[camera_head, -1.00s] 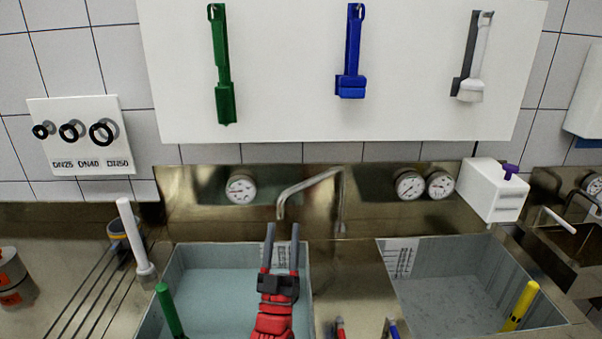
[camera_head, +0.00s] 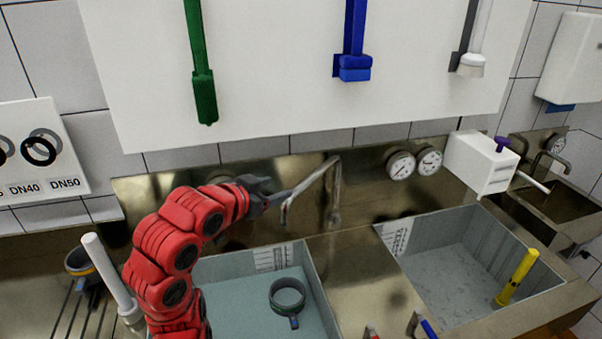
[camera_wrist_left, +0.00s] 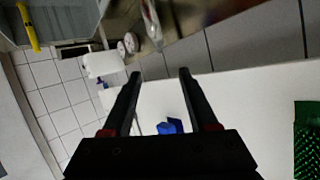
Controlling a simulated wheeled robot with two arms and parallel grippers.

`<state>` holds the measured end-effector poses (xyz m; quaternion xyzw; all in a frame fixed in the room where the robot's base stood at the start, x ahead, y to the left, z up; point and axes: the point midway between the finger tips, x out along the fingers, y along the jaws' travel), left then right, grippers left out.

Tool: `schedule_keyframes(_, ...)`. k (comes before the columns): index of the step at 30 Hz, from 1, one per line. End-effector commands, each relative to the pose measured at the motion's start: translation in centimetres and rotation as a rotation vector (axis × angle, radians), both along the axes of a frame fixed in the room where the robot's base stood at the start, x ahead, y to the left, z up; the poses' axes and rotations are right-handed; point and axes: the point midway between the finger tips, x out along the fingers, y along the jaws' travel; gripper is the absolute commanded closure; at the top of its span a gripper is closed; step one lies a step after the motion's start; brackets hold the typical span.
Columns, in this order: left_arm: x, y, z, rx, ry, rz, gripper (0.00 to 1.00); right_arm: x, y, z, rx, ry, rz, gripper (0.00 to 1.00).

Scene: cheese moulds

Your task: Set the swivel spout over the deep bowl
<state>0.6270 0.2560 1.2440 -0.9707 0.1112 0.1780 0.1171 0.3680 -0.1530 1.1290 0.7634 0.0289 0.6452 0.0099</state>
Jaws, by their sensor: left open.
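The swivel spout (camera_head: 318,180) is a bent metal pipe on an upright behind the sinks, between the two bowls. Its free end points left and turns down near the back right corner of the left bowl (camera_head: 318,290). That bowl holds bluish liquid. The right bowl (camera_head: 500,243) is grey. I cannot tell for sure which one is the deep bowl. My left gripper (camera_head: 287,193) is open, its fingers pointing at the spout's free end. In the left wrist view, a blurred metal shape, likely the spout (camera_wrist_left: 152,25), shows beyond the open fingers (camera_wrist_left: 157,78). Contact cannot be told.
A ring-shaped clamp (camera_head: 287,296) lies in the left bowl. A yellow handle (camera_head: 517,278) stands in the right bowl. A white box (camera_head: 481,163) with a purple knob is at the back right. A white rod (camera_head: 107,270) stands left of my arm. Brushes hang above.

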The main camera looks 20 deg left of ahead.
Motion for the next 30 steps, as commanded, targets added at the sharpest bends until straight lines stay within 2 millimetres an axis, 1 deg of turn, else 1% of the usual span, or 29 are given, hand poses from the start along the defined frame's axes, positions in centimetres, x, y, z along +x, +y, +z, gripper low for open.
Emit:
schedule_keyframes(4,0.6,-0.2,-0.4,0.004,0.005,-0.003,0.41,0.0,0.0,-0.4,0.0,0.0,0.0,0.48)
schedule_keyframes(8,2.3,-0.7,-1.2,0.001,0.004,-0.007,0.41,0.0,0.0,-1.0,0.0,0.0,0.0,0.48)
schedule_keyframes(12,5.3,-1.3,-2.5,0.004,0.011,-0.006,0.41,0.0,0.0,-1.0,0.0,0.0,0.0,0.48)
schedule_keyframes(13,5.9,-1.3,-2.3,0.006,0.01,-0.005,0.41,0.0,0.0,-0.4,0.0,0.0,0.0,0.48)
schedule_keyframes(15,7.5,-1.6,-3.0,0.005,0.014,-0.003,0.41,0.0,0.0,0.4,0.0,0.0,0.0,0.48)
schedule_keyframes(21,11.5,-2.3,-4.5,0.004,0.009,-0.003,0.41,0.0,0.0,1.9,0.0,0.0,0.0,0.48)
schedule_keyframes(27,14.2,-2.7,-5.7,0.004,0.008,-0.001,0.41,0.0,0.0,2.9,0.0,0.0,0.0,0.48)
schedule_keyframes(30,15.1,-2.9,-6.0,0.006,0.003,-0.001,0.41,0.0,0.0,3.2,0.0,0.0,0.0,0.48)
